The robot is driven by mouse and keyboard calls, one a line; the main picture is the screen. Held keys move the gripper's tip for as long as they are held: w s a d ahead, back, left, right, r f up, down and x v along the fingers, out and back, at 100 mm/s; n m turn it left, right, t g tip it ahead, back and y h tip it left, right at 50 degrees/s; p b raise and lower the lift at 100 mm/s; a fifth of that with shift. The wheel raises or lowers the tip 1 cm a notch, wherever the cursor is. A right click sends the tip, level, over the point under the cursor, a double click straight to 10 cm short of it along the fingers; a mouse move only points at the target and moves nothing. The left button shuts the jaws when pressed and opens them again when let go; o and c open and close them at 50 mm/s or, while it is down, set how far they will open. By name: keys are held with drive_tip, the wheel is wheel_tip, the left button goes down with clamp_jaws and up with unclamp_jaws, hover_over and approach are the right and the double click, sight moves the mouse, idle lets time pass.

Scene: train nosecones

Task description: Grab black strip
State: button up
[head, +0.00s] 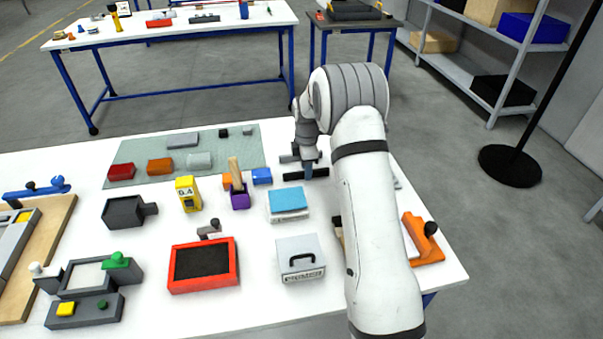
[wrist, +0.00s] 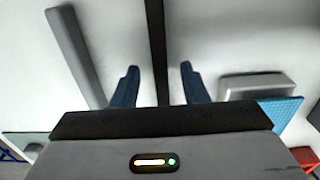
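The black strip (wrist: 158,40) runs up the middle of the wrist view, between the two blue fingers of my gripper (wrist: 158,67). There is a gap on both sides of it, and neither finger touches it. In the head view the black strip (head: 292,176) lies on the white table, with my gripper (head: 308,172) directly over it and hiding part of it. My gripper is open. Its exact height above the strip is hard to tell.
A dark grey strip (wrist: 75,55) lies left of the fingers in the wrist view. A blue-topped block (head: 288,200) and a small blue block (head: 262,176) stand nearby. A grey-green mat (head: 135,150) with blocks lies to the left. An orange tool (head: 425,245) is at the right.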

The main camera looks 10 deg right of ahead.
drive_tip(key=shift+f, duration=0.45)
clamp_jaws()
